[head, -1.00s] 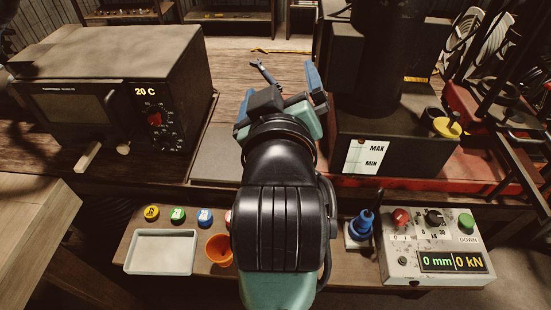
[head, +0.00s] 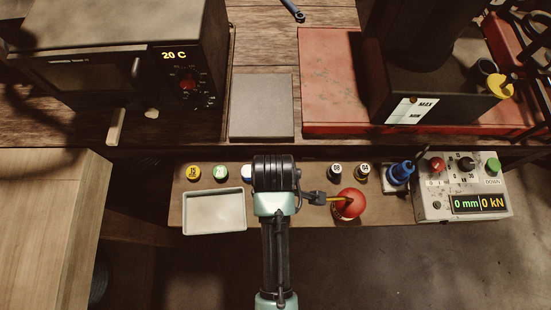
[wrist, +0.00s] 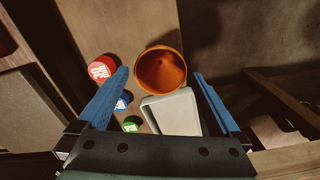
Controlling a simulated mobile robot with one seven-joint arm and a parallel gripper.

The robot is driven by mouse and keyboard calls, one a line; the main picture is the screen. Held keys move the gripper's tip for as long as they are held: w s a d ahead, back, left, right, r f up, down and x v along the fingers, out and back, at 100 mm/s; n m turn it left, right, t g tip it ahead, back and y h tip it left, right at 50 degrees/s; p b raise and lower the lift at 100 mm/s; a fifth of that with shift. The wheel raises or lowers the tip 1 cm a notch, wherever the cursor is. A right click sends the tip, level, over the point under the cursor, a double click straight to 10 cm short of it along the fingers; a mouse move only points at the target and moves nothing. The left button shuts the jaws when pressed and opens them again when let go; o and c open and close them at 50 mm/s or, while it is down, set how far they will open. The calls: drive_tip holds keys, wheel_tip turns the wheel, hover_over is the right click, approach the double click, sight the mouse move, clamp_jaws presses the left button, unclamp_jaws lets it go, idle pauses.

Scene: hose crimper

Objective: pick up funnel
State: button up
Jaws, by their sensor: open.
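The funnel (wrist: 160,70) is an orange round cup in the wrist view, near the upper middle. Its open mouth faces the camera. In the head view my arm hides it. My gripper (wrist: 160,72) is open, with its two blue fingers either side of the funnel in the picture and nothing held. The fingers appear nearer the camera than the funnel; the exact gap cannot be told. My gripper's fingers are hidden in the head view.
A pale tray (head: 215,211) lies close beside the funnel. Red (wrist: 101,68), blue (wrist: 123,101) and green (wrist: 131,124) caps stand near it.

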drive_tip(key=shift+f+p, duration=0.55)
drive_tip(key=shift+f, duration=2.35)
drive_tip(key=shift+c, duration=0.2)
drive_tip(key=c, duration=1.2)
